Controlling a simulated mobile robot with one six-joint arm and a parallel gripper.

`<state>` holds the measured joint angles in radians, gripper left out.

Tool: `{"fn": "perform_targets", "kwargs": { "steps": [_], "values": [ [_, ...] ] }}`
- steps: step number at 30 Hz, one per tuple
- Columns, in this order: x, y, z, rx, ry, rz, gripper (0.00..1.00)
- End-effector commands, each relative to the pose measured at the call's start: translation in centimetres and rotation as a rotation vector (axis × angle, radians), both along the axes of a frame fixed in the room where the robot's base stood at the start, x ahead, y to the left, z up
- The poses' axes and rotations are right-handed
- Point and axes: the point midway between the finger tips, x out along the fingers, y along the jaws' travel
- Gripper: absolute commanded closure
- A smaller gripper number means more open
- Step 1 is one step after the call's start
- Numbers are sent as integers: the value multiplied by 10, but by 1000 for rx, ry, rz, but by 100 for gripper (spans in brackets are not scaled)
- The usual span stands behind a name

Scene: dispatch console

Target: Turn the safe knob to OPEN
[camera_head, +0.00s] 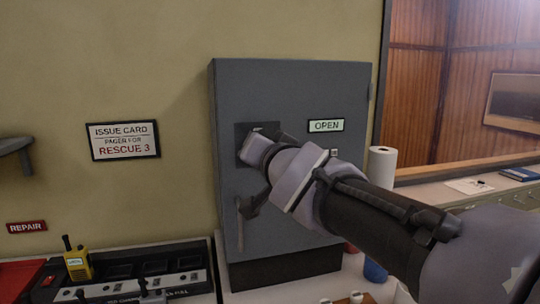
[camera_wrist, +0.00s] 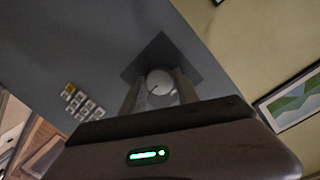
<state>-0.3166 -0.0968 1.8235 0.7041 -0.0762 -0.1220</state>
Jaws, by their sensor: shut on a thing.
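The grey safe (camera_head: 290,85) stands against the wall, its door shut as far as I can see. A small OPEN label (camera_head: 326,126) is on its front, right of my gripper. The round pale safe knob (camera_wrist: 160,82) sits on a dark square plate (camera_wrist: 150,55) in the wrist view. My gripper (camera_wrist: 159,90) has one finger on each side of the knob and is shut on it. In the head view my gripper (camera_head: 258,150) and wrist hide the knob. A pointer-like dark mark shows on the knob, but its setting is too small to read. A lever handle (camera_head: 240,225) hangs below.
A keypad (camera_wrist: 83,102) is on the safe front. An issue card sign (camera_head: 124,140) hangs on the wall at left. A yellow radio (camera_head: 77,262) stands at lower left. A paper roll (camera_head: 381,165) stands right of the safe.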

Motion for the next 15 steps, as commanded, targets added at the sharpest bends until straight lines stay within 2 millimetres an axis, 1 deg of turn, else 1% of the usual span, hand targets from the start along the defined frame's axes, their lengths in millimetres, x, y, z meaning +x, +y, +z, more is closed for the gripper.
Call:
{"fn": "perform_targets", "kwargs": {
  "steps": [6,15],
  "values": [
    [0,0,-1,50,15,0,100],
    [0,0,0,66,20,0,100]
  ]
}}
